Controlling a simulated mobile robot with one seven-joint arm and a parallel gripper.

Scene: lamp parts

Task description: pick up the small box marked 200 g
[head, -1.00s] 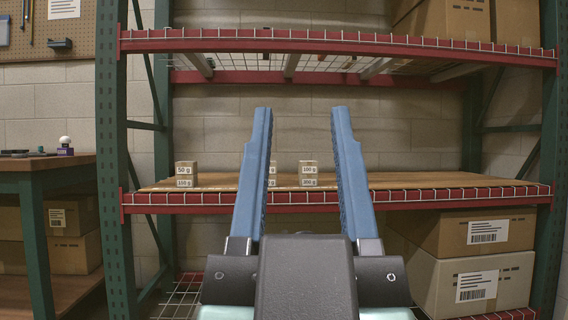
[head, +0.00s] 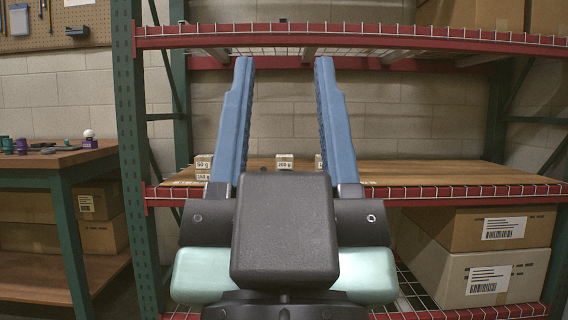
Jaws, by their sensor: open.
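My gripper (head: 284,64) is open and empty, its two blue fingers pointing up in front of the shelf. Small boxes stand on the middle shelf behind it. A box between the fingers (head: 284,161) carries a label that seems to read 200 g, but it is tiny. Whatever is under it is hidden by my gripper body. Another small box (head: 319,162) is mostly hidden behind the right finger. At the left, a box marked 50 g (head: 204,160) sits on another small box (head: 203,175), whose label is hard to read.
The middle shelf (head: 430,174) is bare to the right of the boxes. A red upper beam (head: 400,41) spans above it. Large cartons (head: 480,228) stand on the lower right. A table (head: 50,162) with small parts stands at the left.

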